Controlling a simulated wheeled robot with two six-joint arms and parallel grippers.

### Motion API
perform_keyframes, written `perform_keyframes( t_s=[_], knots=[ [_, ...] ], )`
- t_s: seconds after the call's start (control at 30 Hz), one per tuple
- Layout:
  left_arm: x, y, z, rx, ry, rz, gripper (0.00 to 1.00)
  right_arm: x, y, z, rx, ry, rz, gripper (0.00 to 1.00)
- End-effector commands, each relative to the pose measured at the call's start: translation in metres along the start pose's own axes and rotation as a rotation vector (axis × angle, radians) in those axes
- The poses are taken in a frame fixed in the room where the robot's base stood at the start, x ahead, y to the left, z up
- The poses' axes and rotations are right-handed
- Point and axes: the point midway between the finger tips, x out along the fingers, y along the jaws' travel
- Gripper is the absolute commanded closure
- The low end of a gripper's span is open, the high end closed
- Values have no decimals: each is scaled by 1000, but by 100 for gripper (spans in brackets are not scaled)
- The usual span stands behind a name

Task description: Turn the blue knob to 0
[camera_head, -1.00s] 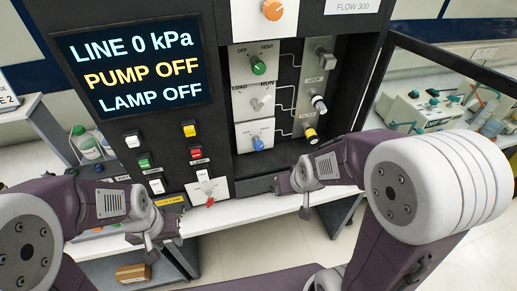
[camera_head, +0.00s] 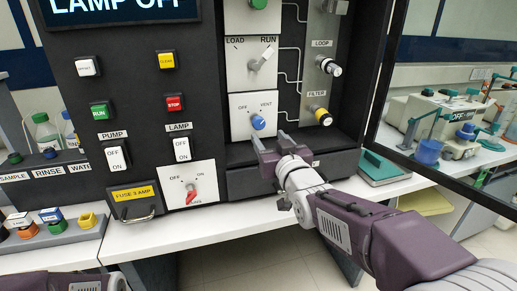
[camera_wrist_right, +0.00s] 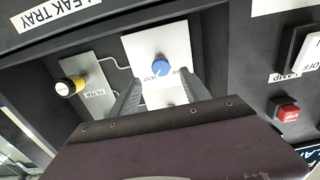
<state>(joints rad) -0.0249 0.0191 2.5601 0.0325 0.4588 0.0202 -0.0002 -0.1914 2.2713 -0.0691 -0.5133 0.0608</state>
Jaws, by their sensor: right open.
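The blue knob (camera_head: 258,122) sits on a white plate marked OFF and VENT, low in the black column's right part. No 0 mark is readable on this plate, and the knob's pointer is too small to read. My right gripper (camera_head: 272,146) is open and empty just below and in front of the knob. In the right wrist view the blue knob (camera_wrist_right: 160,65) shows upside down, ahead of and between the two spread fingers (camera_wrist_right: 160,80), not visibly gripped. In the head view only part of my left arm shows at the bottom left; its gripper is out of frame.
The LOAD/RUN lever (camera_head: 262,59) sits above the knob, and the yellow FILTER knob (camera_head: 321,116) to its right. A red-handled switch (camera_head: 191,194) and the lamp rocker (camera_head: 181,149) are to the left. A drawer-like ledge (camera_head: 240,180) juts out below.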

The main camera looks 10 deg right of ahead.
Motion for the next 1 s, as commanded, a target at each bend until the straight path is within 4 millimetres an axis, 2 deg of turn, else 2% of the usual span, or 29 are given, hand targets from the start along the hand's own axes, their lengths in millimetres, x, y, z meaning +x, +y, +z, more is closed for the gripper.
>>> perform_keyframes(
  t_s=[0.17, 0.4, 0.6, 0.93, 1.0],
  knots=[
    [-2, 0, 0, 0, 1, 0, 64, 7, 0, -1, 0, -2, 0, 45],
    [2, 0, 0, 0, 0, 0, 64, 55, 0, 0, 0, -5, -1, 45],
    [3, 0, 0, 0, 0, 0, 64, 85, 0, 0, 0, -3, 0, 45],
    [3, 0, 0, 0, 0, 0, 64, 91, 0, -1, 0, -3, 0, 45],
    [3, 0, 0, 0, 0, 0, 64, 91, 0, -1, 0, -3, 0, 64]
  ],
)
